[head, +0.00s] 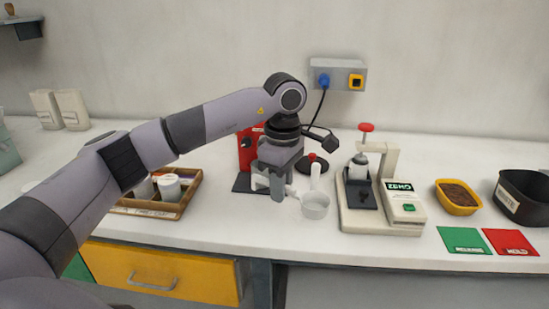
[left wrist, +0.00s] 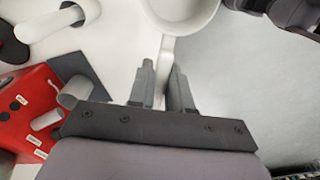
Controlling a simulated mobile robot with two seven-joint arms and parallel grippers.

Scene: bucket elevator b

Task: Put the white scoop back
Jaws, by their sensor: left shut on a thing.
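The white scoop (head: 315,206) has a round bowl and a straight handle. My left gripper (head: 277,192) is shut on its handle, with the bowl to the right of the fingers. In the left wrist view the scoop's bowl (left wrist: 184,12) is at the top, and its handle runs down between the fingertips (left wrist: 163,78). I cannot tell whether the scoop touches the counter. My right gripper is not in view.
A red device (head: 246,148) stands behind my left gripper. A white press with a red knob (head: 367,128) and a labelled box (head: 404,203) stand to the right. A wooden tray (head: 150,209) holds white containers. A yellow bowl (head: 457,199), black bin (head: 520,197), green mat (head: 463,240) and red mat (head: 510,242) lie further right.

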